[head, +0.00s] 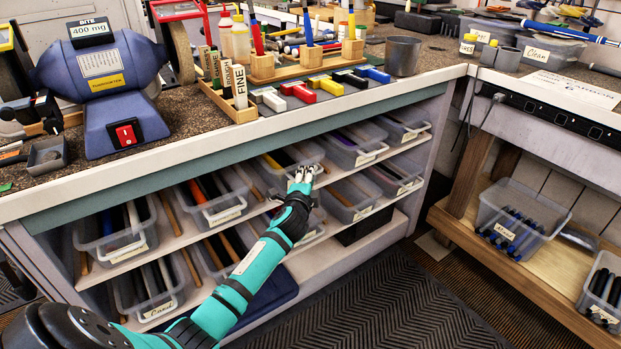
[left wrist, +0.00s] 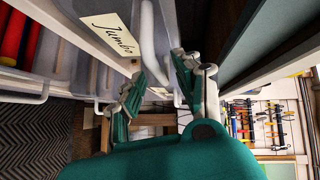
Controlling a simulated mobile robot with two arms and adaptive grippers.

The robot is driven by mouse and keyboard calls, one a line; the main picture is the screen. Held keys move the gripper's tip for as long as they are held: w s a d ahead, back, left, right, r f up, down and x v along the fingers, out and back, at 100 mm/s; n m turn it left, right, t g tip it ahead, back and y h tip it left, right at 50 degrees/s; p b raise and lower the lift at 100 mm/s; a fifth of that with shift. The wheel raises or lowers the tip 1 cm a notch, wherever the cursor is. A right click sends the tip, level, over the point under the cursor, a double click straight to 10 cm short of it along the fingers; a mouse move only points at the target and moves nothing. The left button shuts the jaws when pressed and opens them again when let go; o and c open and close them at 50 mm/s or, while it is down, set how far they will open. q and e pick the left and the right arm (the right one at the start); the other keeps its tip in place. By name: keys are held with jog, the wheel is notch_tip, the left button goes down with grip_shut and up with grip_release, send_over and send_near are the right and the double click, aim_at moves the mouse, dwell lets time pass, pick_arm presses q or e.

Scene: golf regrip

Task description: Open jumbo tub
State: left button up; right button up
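The jumbo tub shows in the left wrist view by its "Jumbo" label (left wrist: 110,35) and white bar handle (left wrist: 147,35). In the head view, a clear tub (head: 262,179) on the upper shelf is where my left gripper (head: 303,178) reaches; its label is hidden there. In the left wrist view, my left gripper (left wrist: 160,70) has its fingers apart, with the handle end between or just beyond the tips. I cannot tell whether the fingers touch it. The tub sits in its shelf row. My right gripper is not in view.
Neighbouring tubs (head: 212,205) with handles stand close on both sides, and a lower row sits beneath. The bench edge (head: 290,125) overhangs the shelves. The dark floor mat (head: 390,290) in front is clear. A side bench (head: 530,240) with tubs stands at right.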

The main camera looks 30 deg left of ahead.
pick_arm(q)
jog(key=shift+x, duration=1.15)
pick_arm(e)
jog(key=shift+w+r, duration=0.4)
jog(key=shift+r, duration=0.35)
pick_arm(q)
jog(key=shift+d, duration=0.1)
grip_shut()
jog(key=shift+s+f, duration=0.1)
